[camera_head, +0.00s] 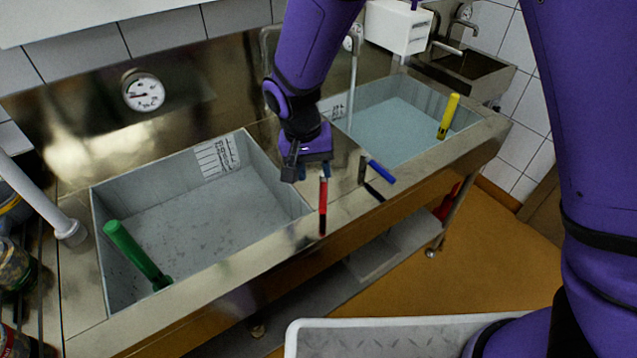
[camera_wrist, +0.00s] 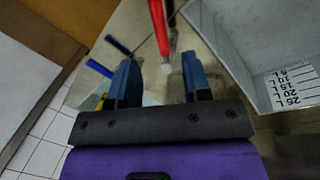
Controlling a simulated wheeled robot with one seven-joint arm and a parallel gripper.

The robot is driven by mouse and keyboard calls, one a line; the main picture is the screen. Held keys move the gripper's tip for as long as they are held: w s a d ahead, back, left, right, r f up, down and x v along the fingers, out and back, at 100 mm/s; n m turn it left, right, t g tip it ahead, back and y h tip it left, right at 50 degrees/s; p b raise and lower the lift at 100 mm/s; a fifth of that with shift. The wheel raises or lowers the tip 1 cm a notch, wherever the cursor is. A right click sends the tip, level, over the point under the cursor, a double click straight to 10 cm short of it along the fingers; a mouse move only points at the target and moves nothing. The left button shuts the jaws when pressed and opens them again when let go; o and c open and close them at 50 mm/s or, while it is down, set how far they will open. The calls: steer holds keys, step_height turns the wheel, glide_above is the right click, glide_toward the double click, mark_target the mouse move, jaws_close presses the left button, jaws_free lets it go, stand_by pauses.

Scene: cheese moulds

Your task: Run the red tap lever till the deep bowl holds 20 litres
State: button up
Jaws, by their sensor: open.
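The red tap lever (camera_head: 323,205) stands at the front of the steel counter between two bowls. It also shows in the wrist view (camera_wrist: 160,28), its tip pointing into the gap between my fingers. My gripper (camera_head: 312,172) is open and empty beside the lever; its blue fingers (camera_wrist: 160,80) are apart and not closed on it. The left bowl (camera_head: 250,170) has a grey speckled floor and a litre scale (camera_head: 216,158); its scale reads up to 25 L in the wrist view (camera_wrist: 286,87). The right bowl (camera_head: 355,133) holds pale blue liquid. I cannot tell which is the deep bowl.
A blue lever (camera_head: 381,171) is just right of the red one. A round gauge (camera_head: 143,91) is on the backsplash. Jars stand far left. Orange floor is open at right.

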mark_target(322, 197)
steer(key=shift+a+r, duration=0.25)
steer(key=shift+r, duration=1.05)
stand_by(2.4)
steer(key=f, duration=0.3)
steer(key=d+f, duration=0.1)
steer(key=f, duration=0.3)
steer(key=d+f, duration=0.1)
steer(key=f, duration=0.2)
steer(key=shift+d+f, duration=0.1)
steer(key=shift+f, duration=0.2)
jaws_close()
